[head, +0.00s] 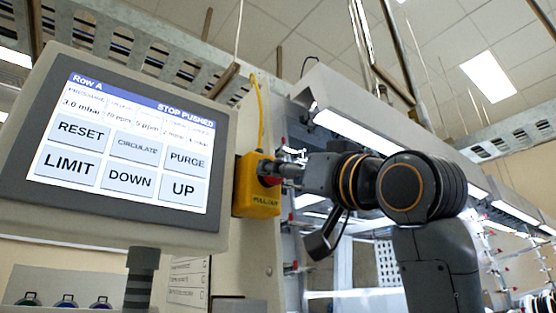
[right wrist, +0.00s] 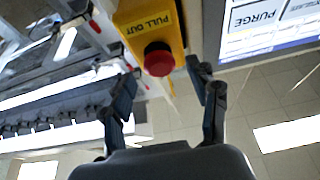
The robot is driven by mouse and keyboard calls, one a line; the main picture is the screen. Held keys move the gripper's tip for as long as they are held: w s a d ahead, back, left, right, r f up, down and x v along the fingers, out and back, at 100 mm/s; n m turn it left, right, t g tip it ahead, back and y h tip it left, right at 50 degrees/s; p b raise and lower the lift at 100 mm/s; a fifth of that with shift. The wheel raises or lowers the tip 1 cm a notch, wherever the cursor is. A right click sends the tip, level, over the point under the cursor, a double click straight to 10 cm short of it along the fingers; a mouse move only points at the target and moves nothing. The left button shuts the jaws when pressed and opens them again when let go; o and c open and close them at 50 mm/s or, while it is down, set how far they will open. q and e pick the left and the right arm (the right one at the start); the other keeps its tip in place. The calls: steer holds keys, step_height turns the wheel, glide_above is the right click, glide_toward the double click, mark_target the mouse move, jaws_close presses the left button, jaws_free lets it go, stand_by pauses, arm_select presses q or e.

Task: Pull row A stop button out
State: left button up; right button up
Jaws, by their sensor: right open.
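The row A stop button is a red knob (right wrist: 159,59) on a yellow box (right wrist: 150,20) labelled "PULL OUT". In the head view the yellow box (head: 258,200) hangs just right of the screen, and the red knob (head: 269,180) is partly hidden by my right gripper (head: 283,171). In the right wrist view my right gripper (right wrist: 161,72) is open, with one finger on either side of the knob and visible gaps to it. The screen (head: 125,143) reads "Row A" and "STOP PUSHED". My left gripper is not in view.
The large grey monitor housing (head: 215,225) stands close left of the yellow box. A yellow cable (head: 261,110) rises from the box. A pale upright panel (head: 262,255) is behind it. Lit glovebox hoods (head: 375,135) run off to the right.

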steer(key=shift+p+x, duration=0.4)
steer(key=shift+x, duration=0.95)
steer(key=shift+c, duration=0.5)
